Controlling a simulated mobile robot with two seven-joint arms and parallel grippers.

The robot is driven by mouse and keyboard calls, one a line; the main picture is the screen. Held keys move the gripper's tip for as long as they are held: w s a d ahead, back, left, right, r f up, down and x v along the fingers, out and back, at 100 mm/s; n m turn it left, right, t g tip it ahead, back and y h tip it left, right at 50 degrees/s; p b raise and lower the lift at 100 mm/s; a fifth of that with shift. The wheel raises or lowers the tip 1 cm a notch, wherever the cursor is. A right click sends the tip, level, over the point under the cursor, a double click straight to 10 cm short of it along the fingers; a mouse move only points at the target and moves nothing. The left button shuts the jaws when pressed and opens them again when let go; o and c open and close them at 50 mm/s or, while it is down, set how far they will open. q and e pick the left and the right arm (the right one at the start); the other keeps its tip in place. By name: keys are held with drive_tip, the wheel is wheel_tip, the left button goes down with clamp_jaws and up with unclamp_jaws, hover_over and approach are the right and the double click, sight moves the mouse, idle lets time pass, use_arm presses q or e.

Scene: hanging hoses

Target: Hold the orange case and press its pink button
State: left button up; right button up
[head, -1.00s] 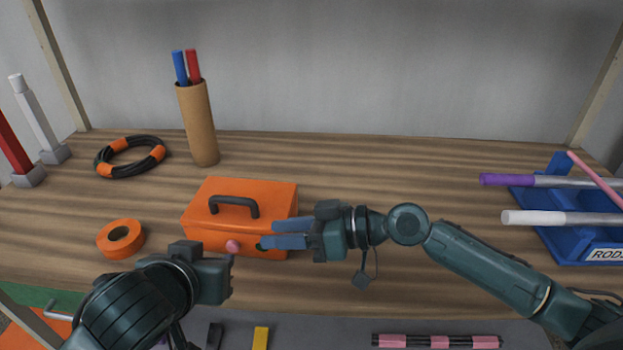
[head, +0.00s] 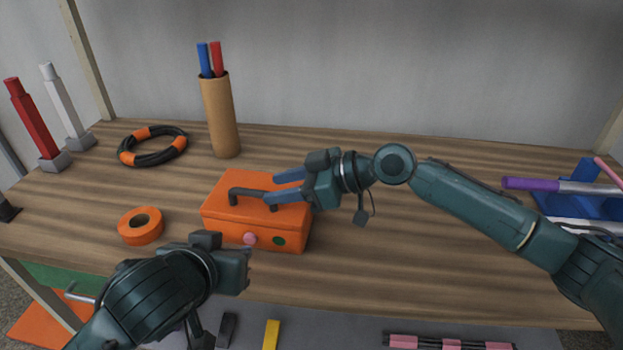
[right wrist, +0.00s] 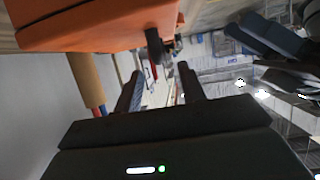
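The orange case (head: 222,213) stands on the wooden tabletop, with a dark handle (head: 233,197) on its lid. The pink button (head: 250,239) is on its front face, left of a green button (head: 279,241). My right gripper (head: 273,186) is open, its blue fingers over the lid at the handle's right end. In the right wrist view the case (right wrist: 95,22) is at the upper left, and the handle (right wrist: 154,45) shows just beyond the two spread fingers. My left gripper (head: 246,270) is in front of the case, near the table's front edge; its fingers are mostly hidden.
An orange tape roll (head: 140,226) lies left of the case. Behind are a coiled hose (head: 152,146) and a brown tube (head: 221,115) holding blue and red sticks. A blue rod rack (head: 590,182) stands at the right.

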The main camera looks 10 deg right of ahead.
sight(263, 192)
drive_tip(key=shift+x, duration=2.25)
clamp_jaws()
drive_tip(key=c, duration=0.7)
unclamp_jaws()
clamp_jaws()
use_arm(q)
drive_tip(key=shift+f, duration=0.25)
use_arm(e)
drive_tip(key=shift+f, duration=0.3)
use_arm(q)
drive_tip(key=shift+c, duration=0.2)
